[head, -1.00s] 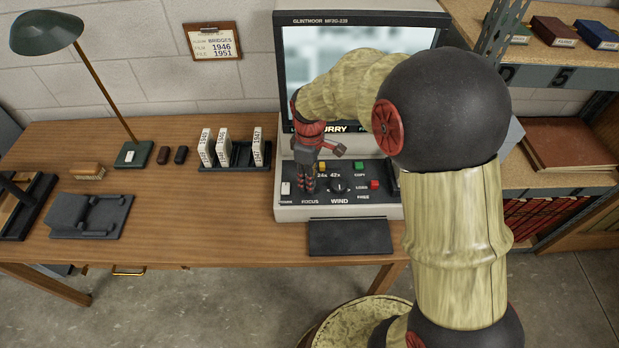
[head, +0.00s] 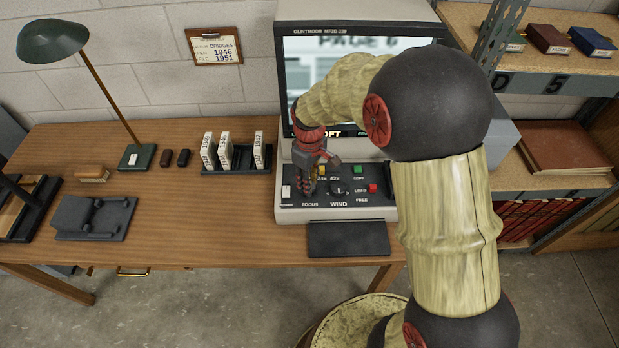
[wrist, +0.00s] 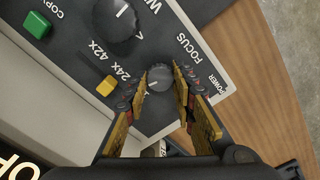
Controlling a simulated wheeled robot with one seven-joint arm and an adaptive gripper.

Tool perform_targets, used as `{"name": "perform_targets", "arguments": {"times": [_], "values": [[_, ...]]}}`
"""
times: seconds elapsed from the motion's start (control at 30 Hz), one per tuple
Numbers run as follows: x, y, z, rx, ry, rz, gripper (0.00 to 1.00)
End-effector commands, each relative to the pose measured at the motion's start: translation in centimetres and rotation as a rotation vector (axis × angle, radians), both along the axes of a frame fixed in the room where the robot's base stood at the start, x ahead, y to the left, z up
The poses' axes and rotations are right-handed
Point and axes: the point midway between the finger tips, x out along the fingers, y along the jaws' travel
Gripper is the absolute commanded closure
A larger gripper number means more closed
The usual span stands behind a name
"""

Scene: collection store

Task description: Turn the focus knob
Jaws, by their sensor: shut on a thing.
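The focus knob (wrist: 159,78) is a small dark round knob beside the FOCUS label on the reader's control panel (wrist: 205,28). In the wrist view it sits between the fingertips of my gripper (wrist: 161,80), which is shut on it from both sides. In the head view my gripper (head: 308,188) points down at the panel above the FOCUS label and hides the knob. The reader's screen (head: 330,52) shows large, still soft "PAGE 6" lettering, with a caption ending in "OFT" at its lower edge, partly behind my arm.
A dark plate (head: 348,238) lies in front of the reader. Film boxes (head: 224,150) stand in a rack to the left.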

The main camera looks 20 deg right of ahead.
Motion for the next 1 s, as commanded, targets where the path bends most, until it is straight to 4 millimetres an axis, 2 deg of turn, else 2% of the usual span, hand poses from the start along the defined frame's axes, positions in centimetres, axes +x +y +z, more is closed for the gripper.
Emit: {"name": "perform_targets", "arguments": {"times": [0.5,1.0], "values": [[0.01,0.02,0.15,0.0,0.0,-0.339,0.99],[-0.01,0.03,-0.02,0.0,0.0,-0.41,0.99]]}}
